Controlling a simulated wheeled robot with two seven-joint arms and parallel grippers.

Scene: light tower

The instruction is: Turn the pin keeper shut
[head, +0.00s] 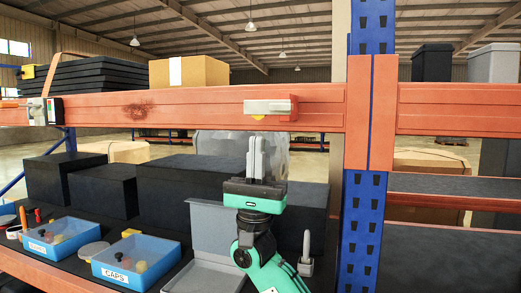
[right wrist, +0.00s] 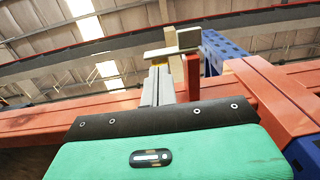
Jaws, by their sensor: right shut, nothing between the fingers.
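The pin keeper (head: 268,106) is a pale grey bar lying level across the front of the upper orange beam. A red block sits at its right end and a small yellow piece shows just under it. In the right wrist view the keeper (right wrist: 172,51) is a pale bar beyond my fingertips, beside a red piece. My right gripper (head: 256,145) points up just below the keeper, its two grey fingers together and empty. The fingers also show in the right wrist view (right wrist: 157,78). I cannot tell whether they touch the keeper. My left gripper is not in view.
The orange beam (head: 200,108) spans the rack to a blue upright (head: 361,230) at right. A cardboard box (head: 189,71) and stacked black trays (head: 100,73) stand above. Below are dark boxes (head: 103,192), blue bins (head: 136,262) and an open grey case (head: 212,230).

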